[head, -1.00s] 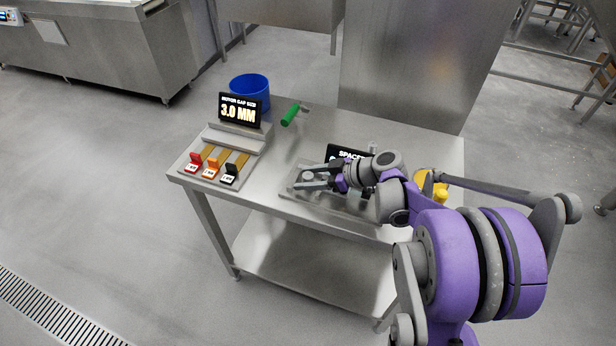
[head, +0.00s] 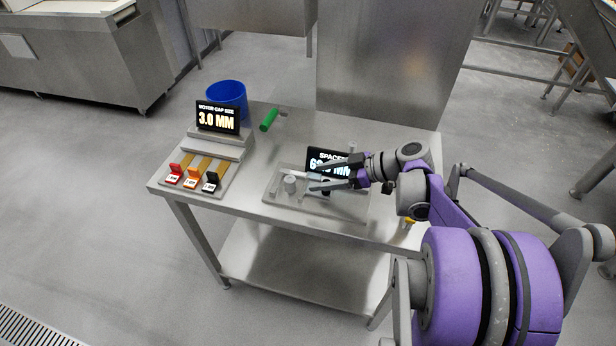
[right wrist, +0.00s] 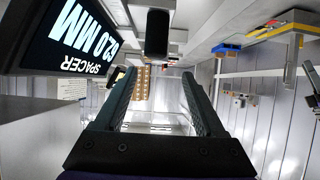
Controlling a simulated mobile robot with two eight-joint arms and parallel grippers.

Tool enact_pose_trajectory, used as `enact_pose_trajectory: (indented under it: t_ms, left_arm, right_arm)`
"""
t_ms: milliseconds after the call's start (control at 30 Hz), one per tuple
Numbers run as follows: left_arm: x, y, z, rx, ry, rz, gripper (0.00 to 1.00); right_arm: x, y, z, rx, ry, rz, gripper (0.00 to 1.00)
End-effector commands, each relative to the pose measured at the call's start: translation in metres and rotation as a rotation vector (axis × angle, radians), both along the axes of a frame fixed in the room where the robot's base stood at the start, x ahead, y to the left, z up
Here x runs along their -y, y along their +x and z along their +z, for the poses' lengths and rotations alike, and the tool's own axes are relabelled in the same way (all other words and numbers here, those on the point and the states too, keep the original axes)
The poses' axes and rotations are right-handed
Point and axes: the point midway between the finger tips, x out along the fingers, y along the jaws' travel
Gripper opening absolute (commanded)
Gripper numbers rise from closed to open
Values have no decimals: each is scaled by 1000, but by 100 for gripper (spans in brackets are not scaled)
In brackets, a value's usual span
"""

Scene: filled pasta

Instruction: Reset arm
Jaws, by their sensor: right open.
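My right gripper (head: 312,183) is open over the grey spacer fixture plate (head: 272,192) at the right part of the steel table. Its two fingers point left, and nothing shows between them in the right wrist view (right wrist: 158,95). A short grey cylinder (head: 290,184) stands on the plate just left of the fingertips, and looks apart from them. The spacer display (head: 322,160) stands behind the fingers and is partly hidden by them; it also looms at upper left in the right wrist view (right wrist: 75,35), reading 62.0 MM. My left gripper is out of view.
A display reading 3.0 MM (head: 218,118) stands on the table's left side, with red (head: 175,170), orange (head: 192,175) and black (head: 210,180) pieces before it. A blue bin (head: 227,95) and green cylinder (head: 269,121) are at the back. A yellow object (head: 409,222) is at the right.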

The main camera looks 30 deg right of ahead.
Motion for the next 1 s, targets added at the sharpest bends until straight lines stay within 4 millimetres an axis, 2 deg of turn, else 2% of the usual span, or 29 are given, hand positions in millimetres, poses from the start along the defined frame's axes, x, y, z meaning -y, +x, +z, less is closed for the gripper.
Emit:
enact_pose_trajectory:
  t_ms: [267,367,467,567,733,833,1000]
  left_arm:
    - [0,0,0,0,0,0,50]
    - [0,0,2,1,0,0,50]
    - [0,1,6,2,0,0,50]
    - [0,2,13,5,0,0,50]
    - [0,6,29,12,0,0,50]
    - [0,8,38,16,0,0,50]
    - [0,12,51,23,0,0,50]
  right_arm:
    - [4,-6,4,-1,1,0,72]
    - [-4,-7,3,-29,3,-2,72]
    - [-29,-11,-1,-126,9,-20,72]
    - [-66,-25,-8,-287,3,-68,72]
    - [-128,-71,-22,-557,-75,-237,72]
    - [-148,-100,-27,-637,-138,-373,72]
    - [-160,-133,-28,-632,-205,-567,72]
